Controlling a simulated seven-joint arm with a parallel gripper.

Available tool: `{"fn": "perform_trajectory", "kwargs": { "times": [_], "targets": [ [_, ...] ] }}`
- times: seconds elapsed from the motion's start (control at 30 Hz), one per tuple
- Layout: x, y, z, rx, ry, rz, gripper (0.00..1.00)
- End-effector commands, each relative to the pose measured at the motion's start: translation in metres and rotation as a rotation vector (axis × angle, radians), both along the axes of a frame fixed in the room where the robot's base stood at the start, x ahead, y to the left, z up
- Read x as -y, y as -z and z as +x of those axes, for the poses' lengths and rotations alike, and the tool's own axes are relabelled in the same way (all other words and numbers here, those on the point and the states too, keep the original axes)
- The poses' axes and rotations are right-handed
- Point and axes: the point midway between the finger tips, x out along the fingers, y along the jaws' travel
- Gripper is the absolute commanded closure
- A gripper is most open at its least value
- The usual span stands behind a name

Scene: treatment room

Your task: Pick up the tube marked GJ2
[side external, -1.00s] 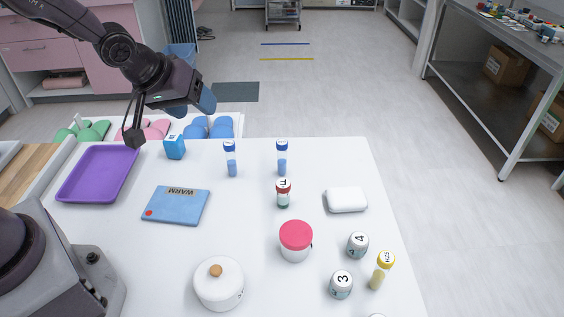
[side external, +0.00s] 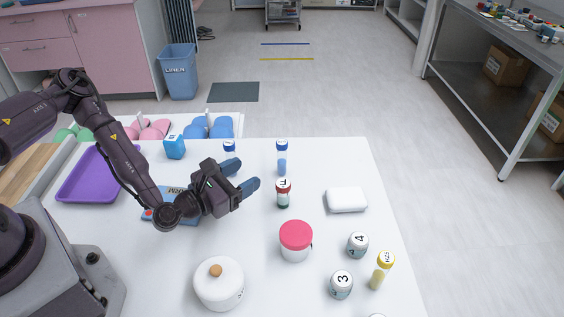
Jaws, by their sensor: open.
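Two blue-capped tubes stand on the white table: the left blue-capped tube (side external: 229,147) is partly hidden behind my gripper, and the right blue-capped tube (side external: 282,158) is in clear view. A yellow-capped tube (side external: 382,272) stands at the front right. I cannot read GJ2 on any of them; cap markings are small or turned. My gripper (side external: 246,175) is open and empty, its blue fingers pointing right, to the left of the red-capped tube and apart from it.
A red-lidded jar (side external: 296,241), a white lidded pot (side external: 218,284), jars marked 3 (side external: 341,284) and 4 (side external: 357,244), and a white block (side external: 346,200) stand around. A purple tray (side external: 80,185), blue box (side external: 174,147) and blue WARM pad (side external: 190,219) are left.

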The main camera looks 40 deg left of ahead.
Motion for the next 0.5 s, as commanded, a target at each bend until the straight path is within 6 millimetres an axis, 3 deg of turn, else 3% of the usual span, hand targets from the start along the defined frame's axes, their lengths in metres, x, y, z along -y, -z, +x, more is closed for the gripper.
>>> {"fn": "perform_trajectory", "kwargs": {
  "times": [0.2,0.5],
  "targets": [
    [-0.007,0.002,0.003,0.033,-0.098,-0.141,0.42],
    [-0.007,0.002,0.056,0.033,-0.095,-0.138,0.42]
  ]
}}
